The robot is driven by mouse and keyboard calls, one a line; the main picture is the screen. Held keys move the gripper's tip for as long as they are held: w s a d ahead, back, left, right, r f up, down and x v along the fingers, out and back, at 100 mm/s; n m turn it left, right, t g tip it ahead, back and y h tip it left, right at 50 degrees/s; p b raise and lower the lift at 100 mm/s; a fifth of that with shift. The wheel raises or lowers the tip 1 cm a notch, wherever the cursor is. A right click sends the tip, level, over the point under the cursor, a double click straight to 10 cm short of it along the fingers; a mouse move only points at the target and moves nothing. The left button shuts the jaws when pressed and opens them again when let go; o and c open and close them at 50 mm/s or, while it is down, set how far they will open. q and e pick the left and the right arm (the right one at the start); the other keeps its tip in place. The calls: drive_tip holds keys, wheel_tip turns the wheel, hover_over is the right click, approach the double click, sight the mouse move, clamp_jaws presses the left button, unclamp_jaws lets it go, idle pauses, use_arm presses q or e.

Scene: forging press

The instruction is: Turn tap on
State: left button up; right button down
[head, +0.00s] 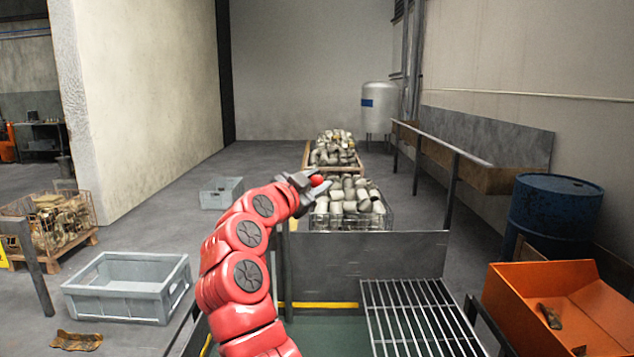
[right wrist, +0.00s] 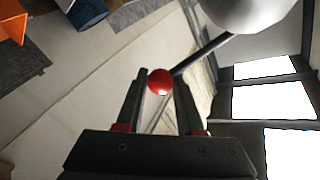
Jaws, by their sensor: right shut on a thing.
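A small round red knob (head: 317,181) shows at the fingertips of my right gripper (head: 308,182) in the head view. In the right wrist view the red knob (right wrist: 160,82) sits between the two dark fingers near their tips, and the gripper (right wrist: 160,90) is shut on it. A dark rod (right wrist: 203,54) runs up and right from behind the knob; I cannot tell whether it is joined to it. No tap spout or pipe can be made out. My left gripper is not in view.
A metal grate (head: 420,318) and an orange bin (head: 545,285) lie at the lower right, with a blue drum (head: 553,220) behind. Wire crates of metal parts (head: 348,203) stand beyond the gripper. A grey crate (head: 128,287) sits on the floor at left.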

drive_tip(key=c, duration=0.8)
unclamp_jaws()
drive_tip(key=shift+f, duration=0.3)
drive_tip(key=shift+o, duration=1.3)
drive_tip(key=shift+w, duration=0.2)
drive_tip(key=shift+r, duration=0.1)
drive_tip(key=shift+s, duration=0.2)
drive_tip(key=b+v, duration=0.1)
drive_tip(key=v, duration=1.6)
drive_tip(key=shift+b, duration=0.35)
drive_tip(key=shift+a, duration=0.1)
